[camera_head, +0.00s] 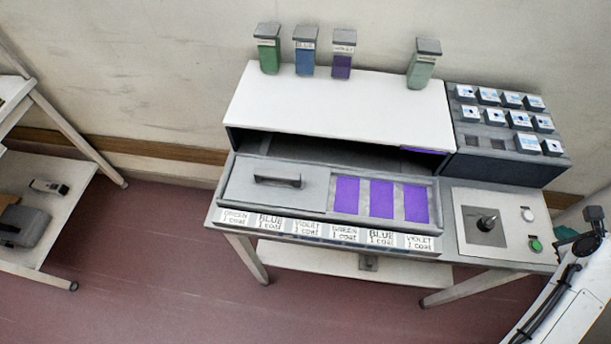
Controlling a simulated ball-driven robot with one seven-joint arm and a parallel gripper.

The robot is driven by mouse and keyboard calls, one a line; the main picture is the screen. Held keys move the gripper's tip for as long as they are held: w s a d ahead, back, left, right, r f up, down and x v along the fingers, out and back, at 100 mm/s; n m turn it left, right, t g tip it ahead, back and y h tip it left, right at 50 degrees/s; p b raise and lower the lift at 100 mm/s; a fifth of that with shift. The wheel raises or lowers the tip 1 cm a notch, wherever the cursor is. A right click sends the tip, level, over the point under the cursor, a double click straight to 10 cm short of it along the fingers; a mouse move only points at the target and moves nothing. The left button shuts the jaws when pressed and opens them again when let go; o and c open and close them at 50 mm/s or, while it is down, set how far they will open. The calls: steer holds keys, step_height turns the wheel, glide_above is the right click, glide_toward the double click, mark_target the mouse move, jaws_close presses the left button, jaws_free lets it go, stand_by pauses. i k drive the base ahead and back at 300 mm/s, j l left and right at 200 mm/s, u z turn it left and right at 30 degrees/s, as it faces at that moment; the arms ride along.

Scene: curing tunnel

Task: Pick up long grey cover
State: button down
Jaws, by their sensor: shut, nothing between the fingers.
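The long grey cover (308,195) lies flat over the left half of the grey tray at the front of the bench unit. A dark grey bar handle (277,181) stands up near its middle. What is under the cover is hidden. To its right, three violet panels (381,199) lie uncovered in the tray (437,213). Part of my white arm with a black cable shows at the lower right, apart from the cover. I cannot make out my gripper's fingers in this view, and nothing touches the cover.
A white hood (340,105) with a dark opening stands behind the tray. A rack of small boxes (510,118) and a panel with a joystick (486,222) are right. A shelf (90,150) stands left, with open floor between.

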mark_target(277, 185)
steer(key=j+u, duration=0.7)
steer(key=k+j, duration=0.05)
steer(key=j, duration=0.05)
